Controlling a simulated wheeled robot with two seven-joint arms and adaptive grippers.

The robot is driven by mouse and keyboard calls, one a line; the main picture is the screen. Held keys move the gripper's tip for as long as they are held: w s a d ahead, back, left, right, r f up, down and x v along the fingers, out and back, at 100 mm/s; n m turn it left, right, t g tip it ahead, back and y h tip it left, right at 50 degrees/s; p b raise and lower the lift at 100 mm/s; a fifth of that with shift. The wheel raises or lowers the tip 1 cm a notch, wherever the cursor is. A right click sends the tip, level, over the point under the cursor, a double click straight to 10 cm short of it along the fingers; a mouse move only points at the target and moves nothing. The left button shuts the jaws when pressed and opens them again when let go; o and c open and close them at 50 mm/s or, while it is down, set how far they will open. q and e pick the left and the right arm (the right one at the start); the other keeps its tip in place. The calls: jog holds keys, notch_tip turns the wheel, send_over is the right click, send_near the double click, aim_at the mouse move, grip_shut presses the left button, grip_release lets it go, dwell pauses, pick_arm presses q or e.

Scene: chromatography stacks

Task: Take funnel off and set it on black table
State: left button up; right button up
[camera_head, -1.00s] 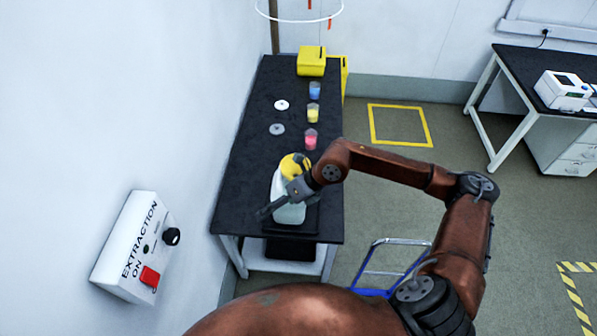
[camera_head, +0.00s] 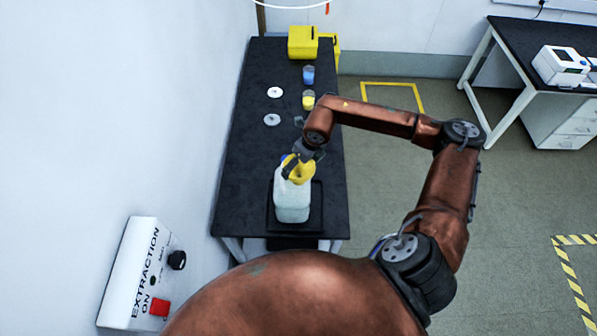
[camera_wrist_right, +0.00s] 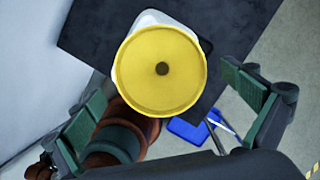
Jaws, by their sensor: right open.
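The yellow funnel (camera_head: 300,171) sits on top of a pale, translucent container (camera_head: 292,203), which stands on a dark tray (camera_head: 315,213) at the near end of the black table (camera_head: 245,175). My right gripper (camera_head: 292,164) is over the funnel and hides part of it. In the right wrist view the round yellow funnel (camera_wrist_right: 158,70) shows from above with a dark hole in its middle. My right gripper (camera_wrist_right: 168,125) is open, its green-padded fingers wide apart, with the funnel beyond them and nothing held. My left gripper is not in view.
A blue cup (camera_head: 308,75), a yellow cup (camera_head: 308,100), two pale discs (camera_head: 272,119) and a yellow box (camera_head: 302,42) are farther back on the table. The table's left strip is bare. An extraction switch box (camera_head: 145,275) is on the wall at left.

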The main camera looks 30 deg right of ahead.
aim_at(298, 168)
jog(key=shift+p+x, duration=0.3)
jog(key=shift+x, duration=0.9)
jog(key=shift+w+f, duration=0.15)
jog(key=shift+f, duration=0.2)
jog(key=c, duration=0.7)
jog(key=shift+c, duration=0.6)
jog(key=c, duration=0.3)
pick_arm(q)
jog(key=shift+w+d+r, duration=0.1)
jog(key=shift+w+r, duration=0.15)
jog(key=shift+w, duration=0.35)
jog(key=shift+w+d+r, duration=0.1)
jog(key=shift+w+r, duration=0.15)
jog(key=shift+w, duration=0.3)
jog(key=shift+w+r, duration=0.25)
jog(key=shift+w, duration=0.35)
pick_arm(e)
jog(key=c, duration=0.4)
